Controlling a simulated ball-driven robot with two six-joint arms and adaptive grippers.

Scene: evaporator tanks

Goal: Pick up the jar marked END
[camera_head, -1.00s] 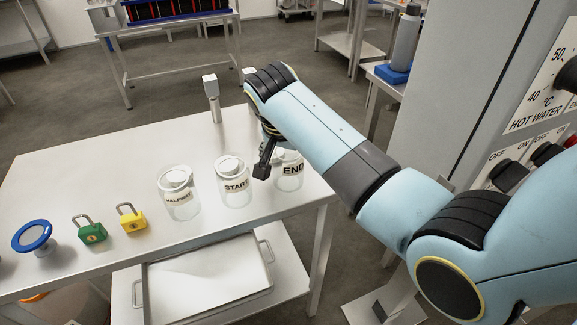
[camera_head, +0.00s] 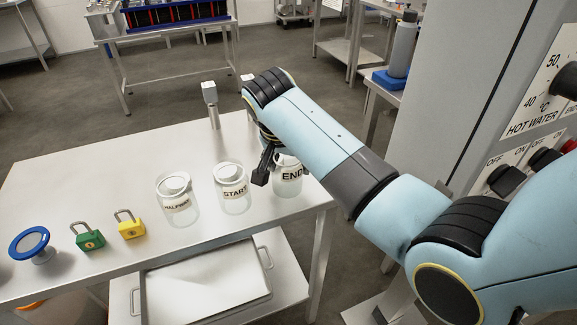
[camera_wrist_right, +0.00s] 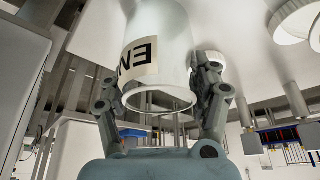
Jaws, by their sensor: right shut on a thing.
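The jar marked END (camera_head: 291,177) is a clear glass jar with a white label, at the right end of a row of jars on the steel table. My right gripper (camera_head: 268,166) is around it, one dark finger showing at its left side. My arm hides the jar's top and right side. In the right wrist view, the jar (camera_wrist_right: 163,45) stands between the two fingers (camera_wrist_right: 158,78), its label upside down, and the gripper is shut on it. I cannot tell whether its base is clear of the table. My left gripper is not in view.
The START jar (camera_head: 236,194) stands close left of the END jar, with the HALFWAY jar (camera_head: 177,206) beyond. Green (camera_head: 89,239) and yellow (camera_head: 131,228) padlocks sit farther left. A short metal post (camera_head: 212,104) stands behind. A hot-water panel (camera_head: 540,100) is at the right.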

